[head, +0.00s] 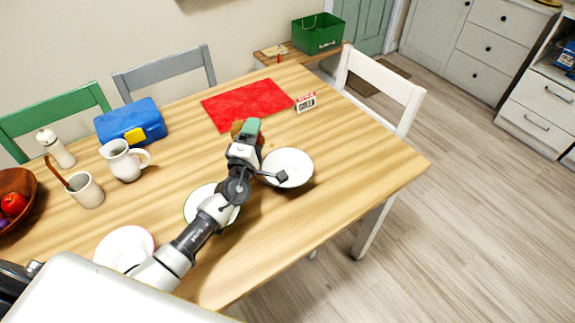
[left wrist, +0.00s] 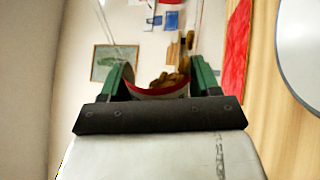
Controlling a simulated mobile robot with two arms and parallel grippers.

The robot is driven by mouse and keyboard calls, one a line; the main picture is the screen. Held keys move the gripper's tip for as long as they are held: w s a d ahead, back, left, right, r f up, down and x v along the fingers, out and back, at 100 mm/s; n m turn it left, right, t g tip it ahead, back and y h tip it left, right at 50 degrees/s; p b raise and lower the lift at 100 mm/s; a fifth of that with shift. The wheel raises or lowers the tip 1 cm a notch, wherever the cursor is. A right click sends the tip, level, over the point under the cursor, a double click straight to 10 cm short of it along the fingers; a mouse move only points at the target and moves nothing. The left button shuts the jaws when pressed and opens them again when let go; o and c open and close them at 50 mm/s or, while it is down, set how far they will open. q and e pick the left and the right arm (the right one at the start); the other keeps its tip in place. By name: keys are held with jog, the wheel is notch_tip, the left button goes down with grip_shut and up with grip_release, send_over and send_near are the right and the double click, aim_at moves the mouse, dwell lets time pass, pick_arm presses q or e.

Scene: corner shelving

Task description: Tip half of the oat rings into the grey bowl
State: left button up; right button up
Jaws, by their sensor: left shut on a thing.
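My left gripper (head: 247,128) is over the table, beside and slightly above the pale grey-white bowl (head: 289,168). In the left wrist view, its green fingers (left wrist: 160,82) are shut on a container with a red inner rim (left wrist: 158,92). Brown oat rings (left wrist: 168,80) show at its mouth, and more brown bits show beyond it. The wrist view is rolled on its side, so the container appears tilted. In the head view the gripper mostly hides it. The bowl also shows at the right of the wrist view (left wrist: 302,48). The bowl's inside looks mostly pale. My right gripper is not visible.
White plates (head: 207,205) (head: 124,248) lie under and beside my left arm. A red mat (head: 245,104), a small sign (head: 305,102), a blue lunch box (head: 131,121), a white jug (head: 124,159) and a utensil cup (head: 85,190) stand around. The table's right end is clear.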

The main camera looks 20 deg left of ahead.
pick_arm(q)
jog(key=shift+d+f+m+h+p, duration=0.1)
jog(key=shift+d+m+h+p, duration=0.25)
jog(key=shift+m, duration=0.65)
jog(key=shift+d+f+m+h+p, duration=0.1)
jog(key=shift+d+m+h+p, duration=0.25)
jog(key=shift+m, duration=0.65)
dwell(2.5)
jog(key=shift+d+r+m+h+p, duration=0.25)
jog(key=shift+r+m+p, duration=0.1)
jog(key=shift+m+p, duration=0.4)
jog(key=shift+d+r+m+h+p, duration=0.15)
jog(key=shift+d+r+m+p, duration=0.15)
jog(key=shift+m+p, duration=0.4)
dwell(2.0)
